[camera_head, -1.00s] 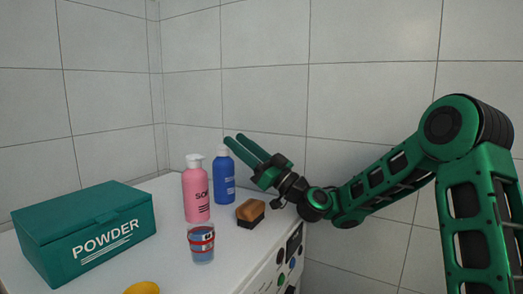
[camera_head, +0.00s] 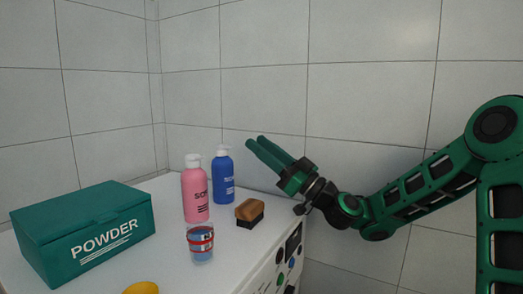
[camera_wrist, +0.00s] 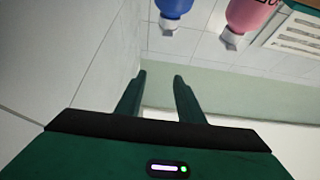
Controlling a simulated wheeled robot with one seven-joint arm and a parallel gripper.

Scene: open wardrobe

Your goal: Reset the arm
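My gripper (camera_head: 258,145) is in the air to the right of the blue bottle, with its green fingers pointing up and left. In the wrist view its two fingers (camera_wrist: 159,75) stand apart with nothing between them. My green arm reaches in from the right side of the head view, bent at the elbow, in front of the tiled wall.
On the white top (camera_head: 160,262) stand a green POWDER box (camera_head: 85,230), a pink soap bottle (camera_head: 196,195), a blue bottle (camera_head: 223,178), a brown brush (camera_head: 250,211) and a cup of blue liquid (camera_head: 201,245). A yellow item (camera_head: 142,288) is partly cut off. Tiled walls (camera_head: 240,60) rise behind.

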